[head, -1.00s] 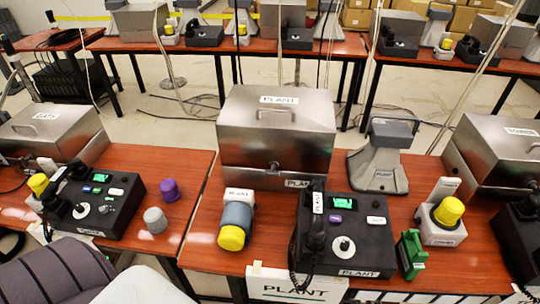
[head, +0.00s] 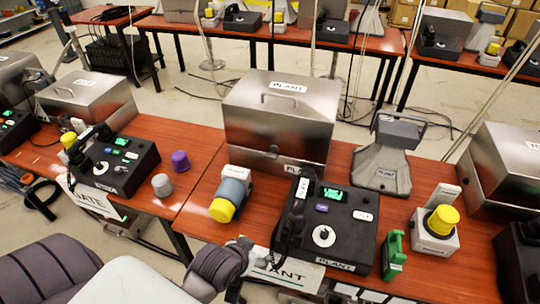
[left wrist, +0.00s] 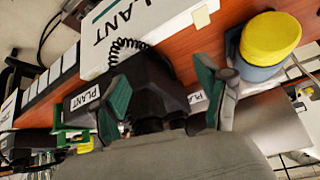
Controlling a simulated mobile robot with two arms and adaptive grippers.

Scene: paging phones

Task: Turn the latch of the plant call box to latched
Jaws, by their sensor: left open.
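The plant call box (head: 280,117) is a closed steel box with a lid handle and PLANT labels, at the back of the middle table in the head view. Its small dark latch (head: 273,151) is on the front face; its exact turn is too small to tell. My left gripper (head: 238,258) is low in front of the table edge, nearer than the box and not touching it. In the left wrist view my left gripper (left wrist: 170,88) has its teal-padded fingers apart and looks empty. Part of the steel box seems to show at right there. My right gripper is not seen.
In front of the box stand a yellow-capped grey cylinder (head: 230,192) and a black PLANT console (head: 345,245) with handset. A grey stand (head: 382,168), green item (head: 394,252) and yellow-knobbed unit (head: 436,232) are to the right. A PLANT sign (head: 285,270) hangs at the front edge.

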